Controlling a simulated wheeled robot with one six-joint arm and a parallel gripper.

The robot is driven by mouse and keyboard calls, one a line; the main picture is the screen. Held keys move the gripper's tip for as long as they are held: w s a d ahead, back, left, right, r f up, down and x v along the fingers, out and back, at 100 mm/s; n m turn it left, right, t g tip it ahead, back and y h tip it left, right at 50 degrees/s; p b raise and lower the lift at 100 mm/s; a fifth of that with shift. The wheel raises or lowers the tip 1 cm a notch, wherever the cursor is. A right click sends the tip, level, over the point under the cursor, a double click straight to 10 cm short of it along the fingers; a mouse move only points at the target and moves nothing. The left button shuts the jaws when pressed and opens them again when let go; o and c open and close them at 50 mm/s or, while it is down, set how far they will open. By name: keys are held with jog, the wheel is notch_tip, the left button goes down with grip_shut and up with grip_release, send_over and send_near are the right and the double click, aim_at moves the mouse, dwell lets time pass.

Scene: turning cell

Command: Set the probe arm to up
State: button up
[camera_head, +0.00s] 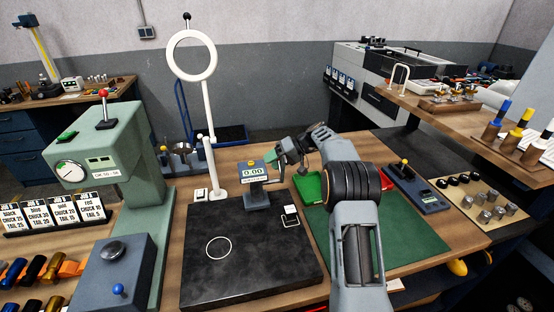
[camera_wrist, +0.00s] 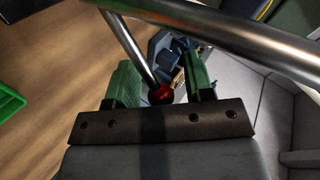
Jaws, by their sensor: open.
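My gripper (camera_head: 281,157) is beside the grey gauge (camera_head: 257,199) with the 0.00 display, at the back of the dark plate. In the wrist view my gripper (camera_wrist: 160,84) is open, with a green pad on each side. A red ball (camera_wrist: 161,94) on the end of a thin steel rod (camera_wrist: 136,49) shows between the pads, nearer the left one. The rod looks like the probe arm, but I cannot be sure. I see no clear contact. In the head view my gripper and arm hide this spot, so the probe arm's position is unclear.
A thicker steel bar (camera_wrist: 215,36) crosses above the fingers in the wrist view. A white ring magnifier (camera_head: 192,54) stands left of the gauge. A green tray (camera_head: 309,188) lies close to the right. The dark plate (camera_head: 245,255) is mostly clear in front.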

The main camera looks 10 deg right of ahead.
jog(key=v, duration=1.3)
jog(key=shift+d+r+b, duration=0.2)
jog(key=shift+d+b, duration=0.15)
jog(key=shift+b, duration=0.05)
jog(key=shift+s, duration=0.1)
